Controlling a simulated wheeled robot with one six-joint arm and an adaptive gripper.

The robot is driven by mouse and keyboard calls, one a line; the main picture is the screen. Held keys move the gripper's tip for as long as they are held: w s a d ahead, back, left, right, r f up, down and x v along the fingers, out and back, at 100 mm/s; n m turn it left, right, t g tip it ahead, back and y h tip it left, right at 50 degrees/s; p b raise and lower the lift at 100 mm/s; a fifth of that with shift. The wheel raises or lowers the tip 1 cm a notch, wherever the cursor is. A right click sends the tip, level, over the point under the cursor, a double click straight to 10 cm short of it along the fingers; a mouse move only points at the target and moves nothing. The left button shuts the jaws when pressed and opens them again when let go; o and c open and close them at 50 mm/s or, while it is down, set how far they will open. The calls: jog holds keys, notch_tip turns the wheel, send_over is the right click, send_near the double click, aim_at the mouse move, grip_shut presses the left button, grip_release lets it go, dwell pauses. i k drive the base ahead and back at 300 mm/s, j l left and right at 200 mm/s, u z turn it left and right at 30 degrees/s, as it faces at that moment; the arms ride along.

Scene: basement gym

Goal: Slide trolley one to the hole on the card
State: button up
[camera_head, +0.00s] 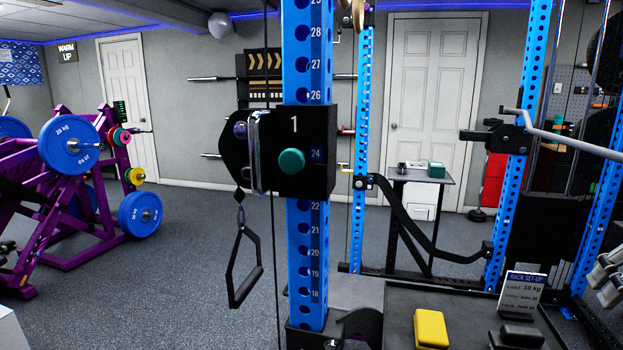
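Trolley one (318,125), a black block marked "1", sits around the near blue upright (305,230). A teal round knob (291,161) is on its front, and "24" shows in blue beside the knob. My gripper is not in view.
A yellow block (430,328) and a black block (516,337) lie on the dark surface by the card. A barbell (570,135) rests on the rack at right. A purple plate machine (75,200) stands at left. Open floor (180,270) lies between it and the upright.

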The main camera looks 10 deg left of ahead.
aim_at(251, 142)
jog(key=k+j+u, duration=0.2)
jog(key=u, duration=0.85)
